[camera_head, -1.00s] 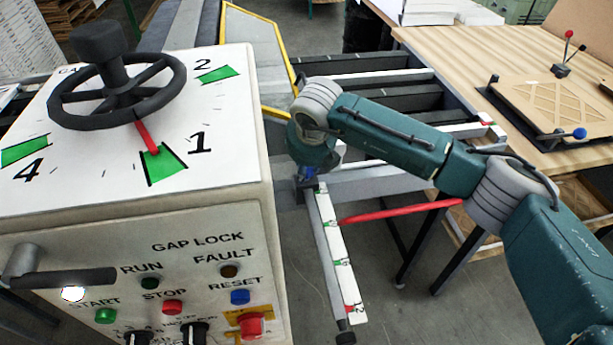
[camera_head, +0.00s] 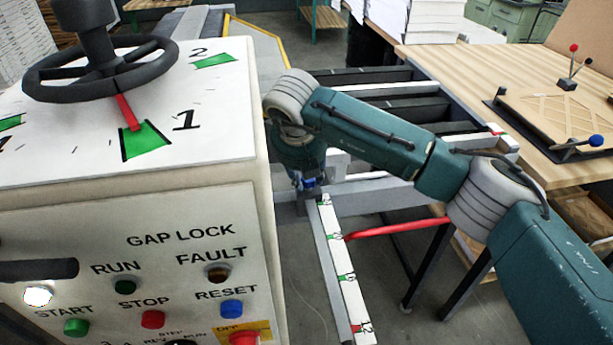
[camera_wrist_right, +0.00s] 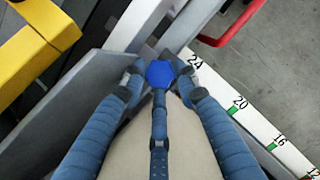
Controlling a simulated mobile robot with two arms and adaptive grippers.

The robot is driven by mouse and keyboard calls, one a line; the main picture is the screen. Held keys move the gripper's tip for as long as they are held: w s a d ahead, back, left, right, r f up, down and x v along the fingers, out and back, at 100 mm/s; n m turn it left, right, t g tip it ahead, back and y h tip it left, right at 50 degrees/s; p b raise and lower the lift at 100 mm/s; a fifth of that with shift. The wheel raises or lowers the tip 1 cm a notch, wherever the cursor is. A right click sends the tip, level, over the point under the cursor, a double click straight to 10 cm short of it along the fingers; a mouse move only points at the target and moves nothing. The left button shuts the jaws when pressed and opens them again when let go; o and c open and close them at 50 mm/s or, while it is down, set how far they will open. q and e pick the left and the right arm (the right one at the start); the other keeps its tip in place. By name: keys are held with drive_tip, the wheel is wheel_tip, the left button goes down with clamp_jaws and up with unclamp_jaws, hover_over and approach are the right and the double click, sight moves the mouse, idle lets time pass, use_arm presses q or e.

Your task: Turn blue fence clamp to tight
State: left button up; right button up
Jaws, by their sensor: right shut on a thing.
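The blue fence clamp (camera_wrist_right: 160,74) shows in the right wrist view as a blue knob with a dark stem, next to the white scale near its 24 mark. My right gripper (camera_wrist_right: 160,80) has a finger on either side of the knob and is shut on it. In the head view my right gripper (camera_head: 306,184) points down at the far end of the white scale (camera_head: 345,275), and a little blue shows there. The arm and fingers hide most of the clamp in that view. My left gripper is not in view.
A white control box with a black handwheel (camera_head: 100,70) and buttons stands close on the left. A red bar (camera_head: 395,228) crosses right of the scale. A wooden table (camera_head: 480,75) with a jig stands at the right. A yellow guard (camera_wrist_right: 35,45) is near the gripper.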

drive_tip(key=shift+s+d+f, duration=0.1)
drive_tip(key=shift+s+f, duration=0.2)
drive_tip(key=shift+f, duration=0.15)
drive_tip(key=o, duration=1.1)
drive_tip(key=shift+s, duration=0.1)
drive_tip(key=shift+s+d+r, duration=0.1)
drive_tip(key=shift+d+r, duration=0.05)
drive_tip(key=shift+r, duration=0.15)
